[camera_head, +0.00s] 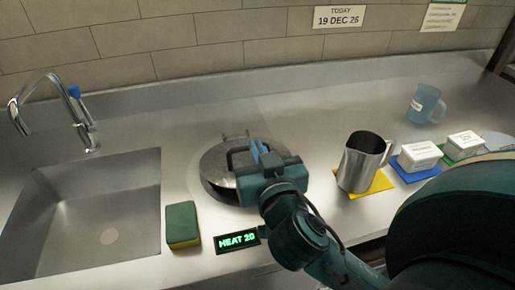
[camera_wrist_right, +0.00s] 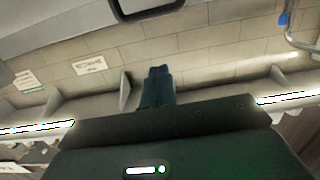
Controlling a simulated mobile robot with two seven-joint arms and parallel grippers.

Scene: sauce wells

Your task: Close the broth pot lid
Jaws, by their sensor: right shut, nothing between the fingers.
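The broth pot (camera_head: 232,190) is a dark round pot set in the counter left of centre in the head view. Its grey metal lid (camera_head: 216,163) lies over it, close to flat, with a dark loop handle (camera_head: 232,154) on top. My right gripper (camera_head: 257,150) is over the lid's right side, fingers shut and empty, beside the handle. The shut fingers (camera_wrist_right: 157,86) also show in the right wrist view, below a dark curved bar. Whether they touch the lid is unclear. My left gripper is not in view.
A sink (camera_head: 90,215) with a faucet (camera_head: 50,110) is at left. A green sponge (camera_head: 182,222) and a lit heat display (camera_head: 238,240) sit in front of the pot. A metal pitcher (camera_head: 360,165), white tubs (camera_head: 419,155) and a blue mug (camera_head: 425,103) stand right.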

